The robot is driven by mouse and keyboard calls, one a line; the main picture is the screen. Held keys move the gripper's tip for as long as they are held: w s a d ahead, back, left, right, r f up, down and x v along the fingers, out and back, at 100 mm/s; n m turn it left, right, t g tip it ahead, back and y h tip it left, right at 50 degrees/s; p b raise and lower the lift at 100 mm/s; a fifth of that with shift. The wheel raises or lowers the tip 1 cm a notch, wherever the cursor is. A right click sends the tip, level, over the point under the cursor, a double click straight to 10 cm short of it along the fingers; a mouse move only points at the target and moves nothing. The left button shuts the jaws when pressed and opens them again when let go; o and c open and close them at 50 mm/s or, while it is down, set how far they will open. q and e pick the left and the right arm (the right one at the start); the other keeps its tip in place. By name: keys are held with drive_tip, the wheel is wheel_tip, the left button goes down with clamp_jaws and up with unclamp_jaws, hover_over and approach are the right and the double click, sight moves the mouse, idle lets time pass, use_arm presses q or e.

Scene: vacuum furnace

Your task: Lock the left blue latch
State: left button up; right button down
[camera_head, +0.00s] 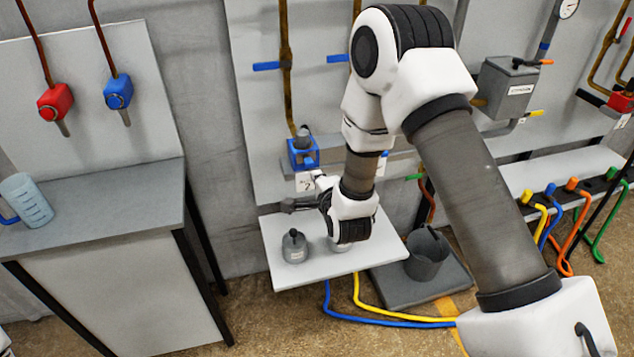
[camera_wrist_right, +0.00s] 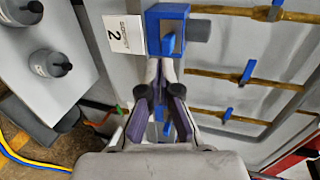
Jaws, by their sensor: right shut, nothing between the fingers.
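A blue latch box (camera_head: 303,154) with a white tag marked 2 below it is mounted on the grey wall panel. In the right wrist view the blue box (camera_wrist_right: 154,28) is at top centre, with a small blue latch handle (camera_wrist_right: 168,44) on it. My right gripper (camera_head: 317,180) is just below the box in the head view. In the right wrist view its fingers (camera_wrist_right: 163,68) are closed together, empty, with tips close to the handle; I cannot tell whether they touch. My right arm hides part of the panel to the right. My left gripper is not in view.
A white shelf (camera_head: 290,277) below holds a grey weight-like object (camera_head: 295,246) and another partly hidden one. A dark bucket (camera_head: 427,254) stands beside it. Brown pipes with blue valve handles (camera_wrist_right: 248,70) run along the panel. A grey workbench (camera_head: 95,205) is at left.

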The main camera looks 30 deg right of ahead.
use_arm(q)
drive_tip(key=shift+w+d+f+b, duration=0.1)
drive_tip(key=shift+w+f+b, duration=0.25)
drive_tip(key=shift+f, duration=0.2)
use_arm(e)
drive_tip(key=v, duration=0.9)
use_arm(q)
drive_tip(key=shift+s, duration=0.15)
use_arm(e)
drive_tip(key=shift+s+a, duration=0.1)
drive_tip(key=shift+s, duration=0.15)
